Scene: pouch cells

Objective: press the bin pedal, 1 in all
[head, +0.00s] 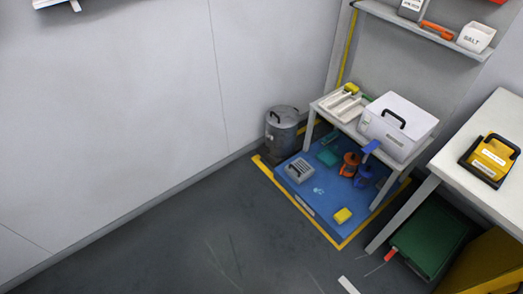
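A grey metal bin (282,130) with a rounded lid and a dark handle stands upright in the corner by the wall, left of a small white table. Its lid looks closed. A dark area shows at its foot, but I cannot make out the pedal clearly at this size. Neither of my grippers shows in the head view.
The small table (331,113) carries a tray and a white case (395,125). A blue mat (318,205) edged in yellow holds several small items beside the bin. A larger table (480,140) stands right. The grey floor (200,235) in front is mostly clear.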

